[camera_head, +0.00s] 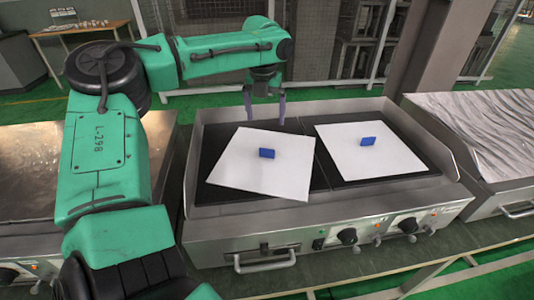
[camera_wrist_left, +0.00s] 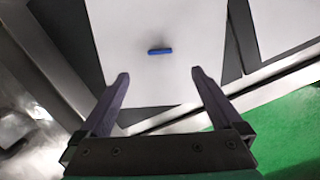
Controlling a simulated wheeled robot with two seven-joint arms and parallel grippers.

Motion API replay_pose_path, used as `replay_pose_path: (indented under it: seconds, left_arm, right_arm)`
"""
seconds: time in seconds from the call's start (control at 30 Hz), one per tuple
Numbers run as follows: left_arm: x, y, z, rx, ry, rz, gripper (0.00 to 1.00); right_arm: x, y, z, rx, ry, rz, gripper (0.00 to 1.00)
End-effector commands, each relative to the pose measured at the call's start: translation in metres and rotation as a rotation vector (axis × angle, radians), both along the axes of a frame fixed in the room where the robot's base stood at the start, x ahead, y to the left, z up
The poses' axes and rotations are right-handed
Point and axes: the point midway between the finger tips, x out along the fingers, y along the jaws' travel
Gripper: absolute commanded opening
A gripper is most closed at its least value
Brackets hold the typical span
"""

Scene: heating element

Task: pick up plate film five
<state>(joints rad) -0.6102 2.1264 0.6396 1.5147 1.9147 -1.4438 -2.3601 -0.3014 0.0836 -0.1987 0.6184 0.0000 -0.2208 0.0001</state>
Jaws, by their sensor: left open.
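Two white square plate films with blue handles lie on the dark griddle surface; I see no number telling which is five. The left film (camera_head: 245,177) sits slightly rotated, with its blue handle (camera_head: 267,153) near the middle. The right film (camera_head: 385,165) has a blue handle (camera_head: 368,141). My left gripper (camera_head: 265,108) is open and empty above the griddle's back edge, behind the left film. In the left wrist view, a white film (camera_wrist_left: 140,85) and its blue handle (camera_wrist_left: 160,51) lie ahead of the open fingers (camera_wrist_left: 160,75). My right gripper is not in view.
The steel griddle (camera_head: 345,225) has raised side and back walls and front knobs. Metal-topped units stand on both sides, the right one (camera_head: 480,130) with a wrinkled surface. A pillar (camera_head: 430,45) rises behind. A wooden table (camera_head: 80,27) stands far left.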

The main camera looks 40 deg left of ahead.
Motion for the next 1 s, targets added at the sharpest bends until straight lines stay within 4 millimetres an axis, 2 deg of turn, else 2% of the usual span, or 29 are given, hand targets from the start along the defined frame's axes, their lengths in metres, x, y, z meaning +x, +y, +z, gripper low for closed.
replay_pose_path:
  seconds: [0.03, 0.17, 0.3, 0.53, 0.7, 0.8, 0.97, 1.0]
  left_arm:
    - [0.0, 0.0, -0.009, 0.0, 0.0, 0.0, 1.0]
    - [0.003, 0.002, -0.033, 0.0, 0.004, 0.0, 1.0]
    - [0.008, 0.004, -0.07, 0.0, 0.006, 0.0, 1.0]
    - [0.012, 0.007, -0.102, 0.002, 0.003, 0.0, 1.0]
    - [0.014, 0.009, -0.135, 0.001, 0.004, -0.001, 1.0]
    - [0.016, 0.01, -0.144, 0.001, 0.0, 0.0, 1.0]
    - [0.016, 0.01, -0.144, 0.0, -0.001, 0.0, 1.0]
    - [0.016, 0.01, -0.144, 0.0, -0.001, 0.0, 0.92]
  right_arm:
    - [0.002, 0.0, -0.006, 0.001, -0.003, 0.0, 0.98]
    - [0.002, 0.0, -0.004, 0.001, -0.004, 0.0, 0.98]
    - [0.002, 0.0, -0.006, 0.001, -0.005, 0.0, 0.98]
    - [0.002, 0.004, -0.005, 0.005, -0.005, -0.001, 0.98]
    - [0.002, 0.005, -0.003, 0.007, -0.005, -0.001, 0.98]
    - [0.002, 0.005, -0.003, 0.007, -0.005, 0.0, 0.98]
    - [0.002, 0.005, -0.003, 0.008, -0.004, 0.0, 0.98]
    - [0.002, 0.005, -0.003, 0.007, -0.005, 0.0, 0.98]
